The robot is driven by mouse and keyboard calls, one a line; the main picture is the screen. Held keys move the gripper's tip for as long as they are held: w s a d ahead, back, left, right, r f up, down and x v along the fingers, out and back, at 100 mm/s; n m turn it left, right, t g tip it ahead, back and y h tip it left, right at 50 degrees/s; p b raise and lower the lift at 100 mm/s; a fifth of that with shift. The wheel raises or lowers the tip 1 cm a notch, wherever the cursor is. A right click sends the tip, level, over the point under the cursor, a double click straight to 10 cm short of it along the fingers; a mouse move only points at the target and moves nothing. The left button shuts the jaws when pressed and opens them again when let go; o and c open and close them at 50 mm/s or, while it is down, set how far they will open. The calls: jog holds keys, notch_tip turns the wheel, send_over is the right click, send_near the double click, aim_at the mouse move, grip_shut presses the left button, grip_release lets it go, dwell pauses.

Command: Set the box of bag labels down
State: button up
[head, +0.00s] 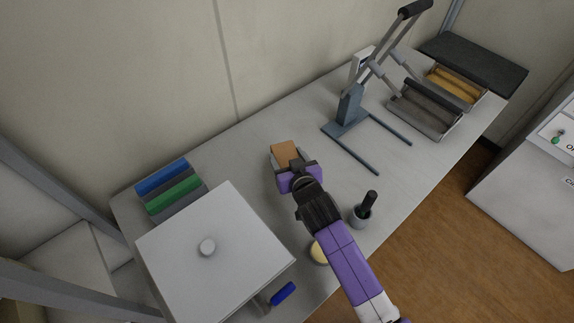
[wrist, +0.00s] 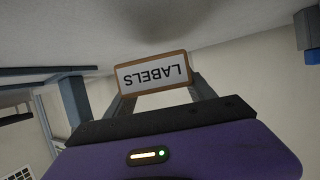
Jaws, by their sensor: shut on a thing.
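The box of bag labels (head: 286,152) is a small brown box held at the end of my arm, over the middle of the bench. In the wrist view the box (wrist: 152,75) shows a white face marked LABELS, upside down in the picture. My gripper (head: 292,165) is shut on it, with one finger on each side. The bench (head: 237,147) is pale grey. Whether the box touches the bench or hangs just above it, I cannot tell. The gripper hides part of the box in the head view.
A blue-grey stand with prongs (head: 350,115) is to the right of the box. A white lidded box (head: 215,255) and blue and green blocks (head: 170,187) are to the left. A dark pestle in a cup (head: 363,212) stands near the front edge. Bare bench lies around the held box.

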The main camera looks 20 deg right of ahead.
jog(key=shift+f, duration=2.1)
jog(key=shift+f, duration=0.15)
jog(key=o, duration=1.5)
jog(key=shift+c, duration=0.2)
jog(key=shift+r, duration=0.2)
jog(key=shift+s, duration=0.35)
jog(key=b+v, duration=0.1)
jog(key=v, duration=1)
jog(key=shift+s+r+b, duration=0.1)
jog(key=shift+s+b, duration=0.05)
jog(key=shift+b, duration=0.25)
